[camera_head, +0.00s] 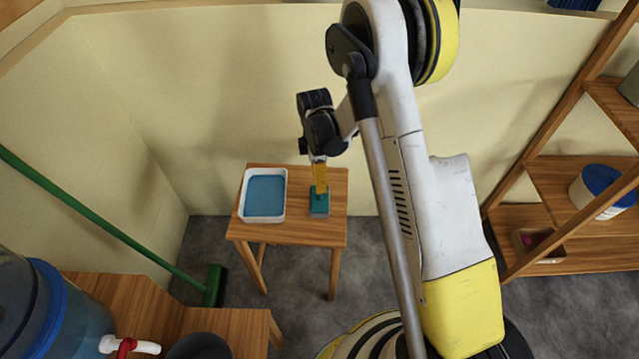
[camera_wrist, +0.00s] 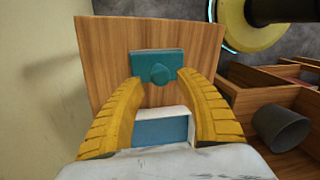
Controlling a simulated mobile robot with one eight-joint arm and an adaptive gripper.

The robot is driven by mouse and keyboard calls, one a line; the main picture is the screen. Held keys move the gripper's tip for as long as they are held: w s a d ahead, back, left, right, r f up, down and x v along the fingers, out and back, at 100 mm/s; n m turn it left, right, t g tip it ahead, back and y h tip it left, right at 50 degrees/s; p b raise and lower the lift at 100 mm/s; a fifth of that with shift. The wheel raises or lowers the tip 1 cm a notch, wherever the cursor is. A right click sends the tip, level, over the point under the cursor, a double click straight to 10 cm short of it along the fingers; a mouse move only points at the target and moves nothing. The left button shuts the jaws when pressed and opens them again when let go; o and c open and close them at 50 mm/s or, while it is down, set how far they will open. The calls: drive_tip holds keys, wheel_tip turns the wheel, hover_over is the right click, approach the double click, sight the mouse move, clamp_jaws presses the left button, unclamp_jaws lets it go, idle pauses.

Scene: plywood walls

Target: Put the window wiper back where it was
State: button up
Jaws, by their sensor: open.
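The teal window wiper (camera_head: 319,207), a flat block with a knob on top, lies on the small wooden stool (camera_head: 292,233), right of a white tray (camera_head: 263,219) holding something blue. In the wrist view, the wiper (camera_wrist: 143,56) shows just beyond the fingertips, its knob facing me. My gripper (camera_head: 320,189) points down over the wiper. Its yellow fingers are apart in the wrist view (camera_wrist: 160,78), with nothing held between them. I cannot tell whether a fingertip touches the knob.
A green broom (camera_head: 120,226) leans across the left side. A blue-lidded water container (camera_head: 58,305) with a tap stands on a wooden bench at the lower left. Wooden shelves (camera_head: 575,180) stand at the right. Plywood walls are close behind the stool.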

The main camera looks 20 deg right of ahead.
drive_tip(key=s+r+m+t+p, duration=0.2)
drive_tip(key=s+r+m, duration=0.15)
drive_tip(key=r, duration=0.95)
drive_tip(key=s+r+m+t+p, duration=0.1)
drive_tip(key=s+r+m+t, duration=0.2)
drive_tip(key=r, duration=1.1)
drive_tip(key=s+r+m+t, duration=0.3)
drive_tip(key=s+m, duration=0.6)
drive_tip(key=s, duration=0.5)
drive_tip(key=shift+r+m+t, duration=0.3)
drive_tip(key=shift+r+m, duration=0.05)
drive_tip(key=shift+r, duration=0.55)
